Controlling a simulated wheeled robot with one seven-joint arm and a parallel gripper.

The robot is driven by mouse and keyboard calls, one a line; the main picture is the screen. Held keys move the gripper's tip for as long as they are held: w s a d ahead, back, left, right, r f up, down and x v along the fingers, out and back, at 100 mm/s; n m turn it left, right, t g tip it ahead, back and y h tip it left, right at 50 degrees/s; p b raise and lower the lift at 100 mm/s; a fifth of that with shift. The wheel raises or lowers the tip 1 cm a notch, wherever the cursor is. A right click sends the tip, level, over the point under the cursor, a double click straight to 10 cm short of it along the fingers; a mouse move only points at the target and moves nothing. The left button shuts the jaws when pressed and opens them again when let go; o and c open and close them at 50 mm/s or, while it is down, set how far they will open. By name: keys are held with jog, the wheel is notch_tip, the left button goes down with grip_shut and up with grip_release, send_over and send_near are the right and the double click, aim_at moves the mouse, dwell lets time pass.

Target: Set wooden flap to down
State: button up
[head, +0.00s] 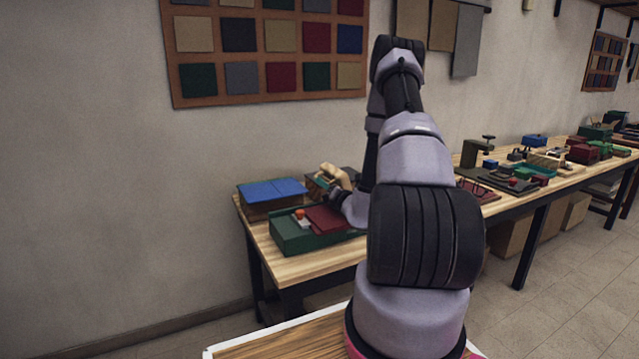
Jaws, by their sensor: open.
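A tan wooden piece (336,176), which looks like the wooden flap, stands tilted up at a dark box (314,186) toward the back of the near table. My arm reaches over the table and hides much of this area. The end of my arm, with my gripper (335,197), shows small and partly hidden just below and beside the wooden piece. The gripper is open. I cannot tell whether it touches the wooden piece.
A blue-topped box (272,191) stands at the table's left. A green tray (293,238) with a dark red cover (327,219) and a small orange-red knob (299,213) lies in front. The wooden table (300,268) is bare along its front edge. A cluttered second table (535,190) is at right.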

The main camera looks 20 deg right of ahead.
jog(key=shift+w, duration=2.3)
jog(key=shift+c, duration=0.3)
grip_shut()
